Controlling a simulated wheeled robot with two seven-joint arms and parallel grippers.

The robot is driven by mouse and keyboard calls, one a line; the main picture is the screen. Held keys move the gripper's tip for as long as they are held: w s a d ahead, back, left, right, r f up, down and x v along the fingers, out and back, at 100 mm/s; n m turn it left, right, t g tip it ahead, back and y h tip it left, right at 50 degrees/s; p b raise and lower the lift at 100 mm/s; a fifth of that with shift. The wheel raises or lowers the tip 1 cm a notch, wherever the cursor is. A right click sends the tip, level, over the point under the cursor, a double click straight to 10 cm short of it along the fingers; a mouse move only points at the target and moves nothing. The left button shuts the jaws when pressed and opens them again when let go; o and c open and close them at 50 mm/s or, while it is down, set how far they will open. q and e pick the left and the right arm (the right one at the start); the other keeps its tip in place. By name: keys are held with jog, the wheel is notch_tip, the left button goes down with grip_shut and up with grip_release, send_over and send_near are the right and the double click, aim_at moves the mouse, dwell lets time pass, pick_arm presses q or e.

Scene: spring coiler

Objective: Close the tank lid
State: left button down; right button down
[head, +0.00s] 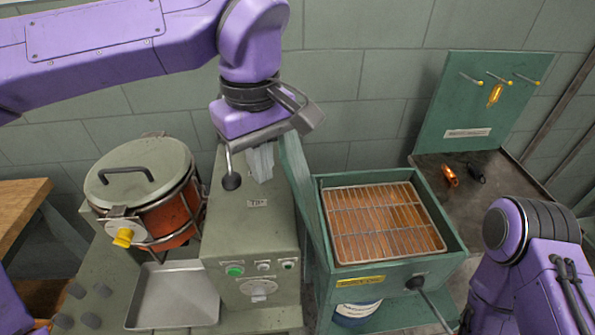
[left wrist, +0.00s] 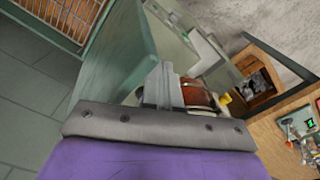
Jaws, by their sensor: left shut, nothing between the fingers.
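The tank (head: 455,235) is a green box with a wire rack over an orange-brown inside. Its lid (head: 303,205) is a green panel standing up, open, along the tank's left side, seen nearly edge-on. My left gripper (head: 262,165) is shut and empty, just left of the lid's upper far part and above the grey-green machine. Whether it touches the lid I cannot tell. In the left wrist view the shut fingers (left wrist: 160,85) show in front of the lid (left wrist: 118,55), with the tank's rack (left wrist: 60,14) at the upper left. My right gripper is out of view.
The grey-green machine (head: 250,215) with buttons stands left of the lid. Further left are a round lidded pot (head: 140,172) and a metal tray (head: 175,295). A handle (head: 415,283) sticks out at the tank's front. A tool board (head: 480,110) stands at the back right.

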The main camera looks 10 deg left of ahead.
pick_arm(q)
jog(key=shift+f, duration=0.85)
jog(key=w+d+r+p, duration=0.2)
jog(key=d+p, duration=0.4)
jog(key=d, duration=0.2)
jog(key=shift+w, duration=0.15)
jog(key=shift+d+p, duration=0.1)
jog(key=shift+p, duration=0.25)
